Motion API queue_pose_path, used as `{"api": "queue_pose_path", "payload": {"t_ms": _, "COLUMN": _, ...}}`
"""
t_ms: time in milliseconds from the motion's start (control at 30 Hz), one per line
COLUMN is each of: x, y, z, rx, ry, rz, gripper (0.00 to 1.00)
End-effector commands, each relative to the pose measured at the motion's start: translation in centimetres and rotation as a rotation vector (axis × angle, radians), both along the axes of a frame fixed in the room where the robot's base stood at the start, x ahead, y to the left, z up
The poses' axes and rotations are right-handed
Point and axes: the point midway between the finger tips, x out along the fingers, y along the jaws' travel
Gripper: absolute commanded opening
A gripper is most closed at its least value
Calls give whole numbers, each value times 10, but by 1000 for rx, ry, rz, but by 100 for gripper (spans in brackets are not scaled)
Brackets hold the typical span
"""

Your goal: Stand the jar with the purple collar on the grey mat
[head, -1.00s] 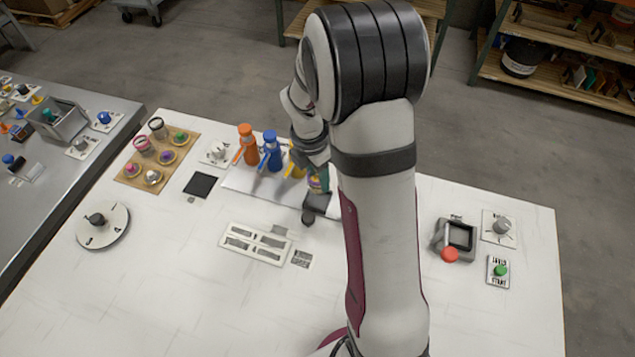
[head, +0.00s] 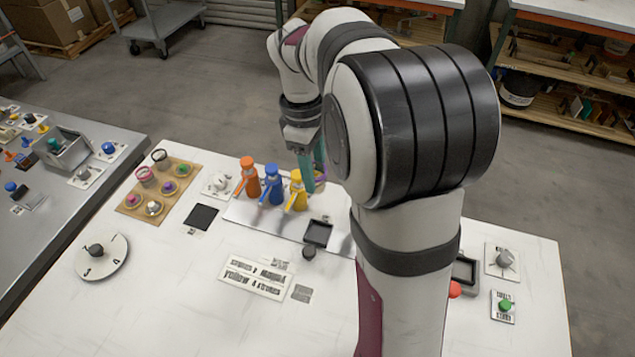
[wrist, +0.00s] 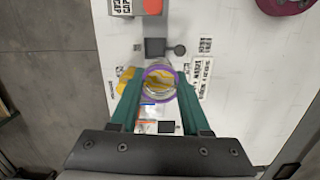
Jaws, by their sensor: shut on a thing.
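My gripper (head: 312,182) is raised above the white table near the yellow dispenser, its teal fingers pointing down. It is shut on the jar with the purple collar (head: 319,157), which is mostly hidden by my arm in the head view. In the wrist view the purple collar (wrist: 147,72) shows as a ring between the two green fingers, with yellow visible within it. The dark grey square mat (head: 201,216) lies bare on the table, left of the dispensers. It also shows in the wrist view (wrist: 166,127), below the jar.
Orange (head: 247,178), blue (head: 271,184) and yellow (head: 298,190) dispensers stand between jar and mat. A dark square tray (head: 317,233) is empty near a black knob (head: 308,253). A wooden rack (head: 132,207) holds jars and small pots behind the mat. A round dial (head: 103,258) lies front left.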

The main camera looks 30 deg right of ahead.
Motion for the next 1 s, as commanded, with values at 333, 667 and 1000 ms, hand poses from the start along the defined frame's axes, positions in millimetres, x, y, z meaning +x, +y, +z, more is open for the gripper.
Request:
{"api": "queue_pose_path", "payload": {"t_ms": 333, "x": -8, "y": 13, "z": 45, "rx": 0, "ry": 5, "rz": -482, "gripper": 0}}
{"api": "queue_pose_path", "payload": {"t_ms": 667, "x": -13, "y": 20, "z": 64, "rx": 0, "ry": 11, "rz": -696, "gripper": 0}}
{"api": "queue_pose_path", "payload": {"t_ms": 1000, "x": -13, "y": 2, "z": 55, "rx": -2, "ry": 14, "rz": -641, "gripper": 0}}
